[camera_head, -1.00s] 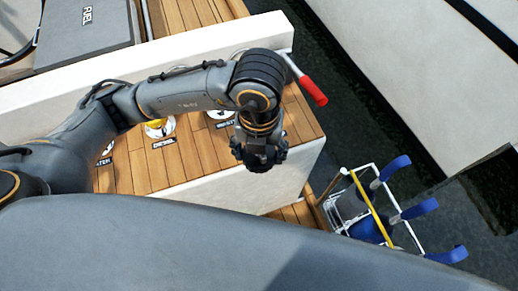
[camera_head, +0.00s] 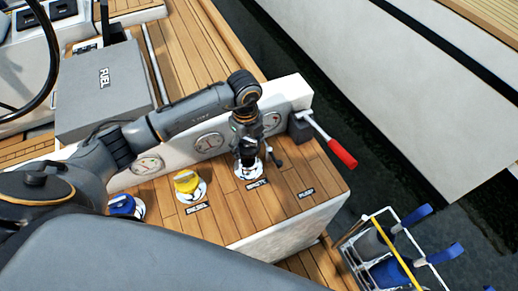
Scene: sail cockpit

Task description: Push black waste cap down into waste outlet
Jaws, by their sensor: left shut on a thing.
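My left gripper (camera_head: 247,158) points down at the white-ringed waste outlet (camera_head: 250,173) behind the WASTE label on the wooden deck. It is shut on the black waste cap, which is mostly hidden by the dark fingers, at or just above the outlet. I cannot tell how deep the cap sits in the outlet. My right gripper is not in view.
Left of the outlet are a yellow diesel cap (camera_head: 187,182) and a blue cap (camera_head: 122,205). Behind stands a white panel with gauges (camera_head: 209,143). A red-handled lever (camera_head: 342,153) sticks out at right. A grey FUEL box (camera_head: 103,100) is at back left.

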